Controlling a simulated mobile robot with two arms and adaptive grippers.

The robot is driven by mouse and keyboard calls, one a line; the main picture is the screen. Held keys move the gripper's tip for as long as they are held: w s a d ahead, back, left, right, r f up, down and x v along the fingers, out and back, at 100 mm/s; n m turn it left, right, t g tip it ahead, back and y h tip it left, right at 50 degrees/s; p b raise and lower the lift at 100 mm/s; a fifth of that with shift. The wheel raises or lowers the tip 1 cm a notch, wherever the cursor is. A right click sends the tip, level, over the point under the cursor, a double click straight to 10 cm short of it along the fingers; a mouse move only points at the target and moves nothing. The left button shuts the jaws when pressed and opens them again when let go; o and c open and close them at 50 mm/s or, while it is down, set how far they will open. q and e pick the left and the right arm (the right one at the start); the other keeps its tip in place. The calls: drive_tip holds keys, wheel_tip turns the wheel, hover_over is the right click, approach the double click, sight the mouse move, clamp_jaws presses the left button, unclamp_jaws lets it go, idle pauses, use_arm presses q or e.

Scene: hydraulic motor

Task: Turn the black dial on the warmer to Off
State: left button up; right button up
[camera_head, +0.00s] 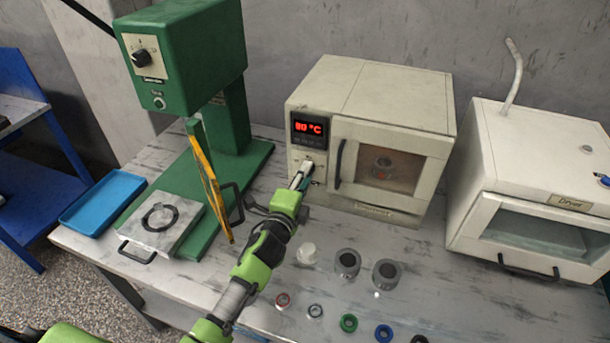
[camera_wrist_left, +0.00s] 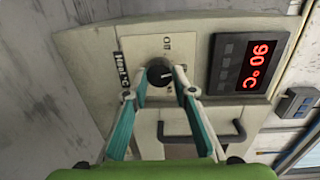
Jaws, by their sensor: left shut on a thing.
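The warmer (camera_head: 375,95) is a cream box with a windowed door and a red display (camera_head: 308,128). In the left wrist view the display (camera_wrist_left: 252,63) reads 90 °C. In the head view the left gripper (camera_head: 303,178) reaches the warmer's front below the display and hides the dial. My right gripper is not in view.
A green press (camera_head: 185,60) with a yellow-edged lever (camera_head: 207,180) stands close left of my arm. Several rings and two grey cylinders (camera_head: 347,263) lie on the bench in front. A white dryer (camera_head: 540,180) stands at right, a blue tray (camera_head: 75,219) at left.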

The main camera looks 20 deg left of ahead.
use_arm(q)
drive_tip(key=n+p, duration=0.1)
drive_tip(key=n, duration=1)
drive_tip(key=shift+a+h+p, duration=0.15)
drive_tip(key=shift+h+p, duration=0.2)
drive_tip(key=shift+h, duration=0.05)
idle(0.3)
drive_tip(key=o, duration=1.1)
drive_tip(key=shift+s, duration=0.1)
drive_tip(key=s, duration=0.8)
drive_tip(key=s+a, duration=0.1)
drive_tip(key=s, duration=0.2)
drive_tip(key=shift+s+r, duration=0.25)
drive_tip(key=shift+s, duration=0.15)
drive_tip(key=shift+s+f, duration=0.1)
